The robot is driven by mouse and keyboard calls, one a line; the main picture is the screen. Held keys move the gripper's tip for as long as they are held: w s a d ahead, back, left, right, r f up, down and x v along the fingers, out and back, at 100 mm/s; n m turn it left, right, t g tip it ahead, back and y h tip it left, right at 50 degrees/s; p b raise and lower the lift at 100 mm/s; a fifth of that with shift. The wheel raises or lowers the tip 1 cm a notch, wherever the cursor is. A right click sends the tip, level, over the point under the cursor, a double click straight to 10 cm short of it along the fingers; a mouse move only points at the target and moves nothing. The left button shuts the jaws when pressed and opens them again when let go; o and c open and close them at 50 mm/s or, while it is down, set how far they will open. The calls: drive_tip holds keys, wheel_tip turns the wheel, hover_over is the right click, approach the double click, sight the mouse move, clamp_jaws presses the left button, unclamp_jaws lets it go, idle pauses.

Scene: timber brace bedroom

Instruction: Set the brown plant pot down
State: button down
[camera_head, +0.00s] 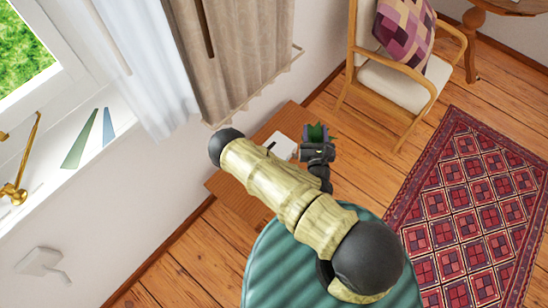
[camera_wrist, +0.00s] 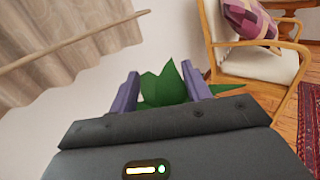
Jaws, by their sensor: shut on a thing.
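The plant's green leaves show between the two purple-grey fingers of my gripper (camera_head: 317,128) in the head view. In the wrist view the leaves rise between the fingers of my gripper (camera_wrist: 160,80), which is shut on the plant pot. The brown pot itself is hidden behind the gripper body and fingers in both views. In the head view the gripper is over or beside the right edge of a low wooden surface (camera_head: 232,196); I cannot tell its height above it.
A white object (camera_head: 283,146) lies on the wooden surface, left of my gripper. Beige curtains (camera_head: 240,50) hang behind it. A cushioned armchair (camera_head: 405,80) stands to the right, with a red patterned rug (camera_head: 470,205) on the plank floor. A windowsill (camera_head: 60,175) is at left.

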drive_tip(key=a+f+m+h+b, duration=0.3)
drive_tip(key=a+f+b, duration=2.5)
drive_tip(key=b, duration=1.9)
drive_tip(key=shift+s+f+g+h+b, duration=0.3)
drive_tip(key=shift+f+g+h+b, duration=0.1)
drive_tip(key=shift+f+h, duration=0.6)
drive_tip(key=shift+r, duration=0.2)
drive_tip(key=shift+f, duration=0.1)
wheel_tip(320, 180, down, 6)
drive_tip(key=b, duration=0.2)
drive_tip(key=shift+b, duration=0.35)
